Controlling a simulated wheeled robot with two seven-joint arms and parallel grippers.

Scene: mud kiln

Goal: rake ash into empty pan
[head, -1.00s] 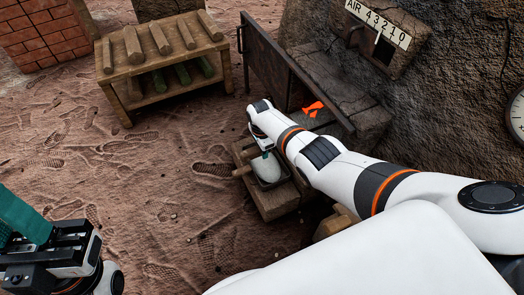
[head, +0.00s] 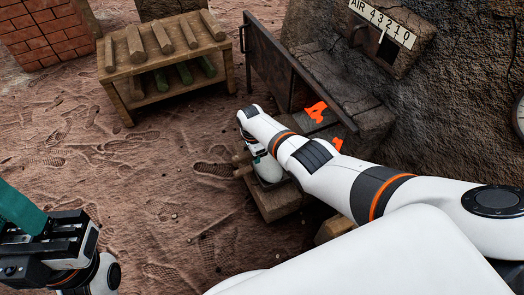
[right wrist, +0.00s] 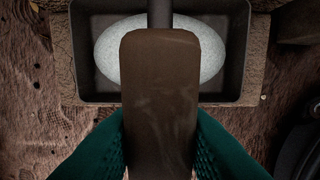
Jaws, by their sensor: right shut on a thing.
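My right gripper (head: 256,156) is low over a dark pan and mostly hidden behind my own arm in the head view. In the right wrist view its teal fingers (right wrist: 160,132) are shut on a brown handle (right wrist: 160,85), probably the rake's, with a dark rod running up from it. The rake's head is not visible. Beyond the handle is the dark rectangular pan (right wrist: 85,60), holding a smooth pale grey oval mound (right wrist: 108,62), apparently ash. My left gripper (head: 25,215) is at the lower left, with teal fingers, away from the pan; its opening is unclear.
The pan stands on a low block (head: 280,204) beside the kiln (head: 430,115). Its metal door (head: 275,60) stands open, with bright orange patches (head: 316,111) near the ledge. A wooden rack (head: 165,60) with logs stands at the back left. The footprinted ground at left is clear.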

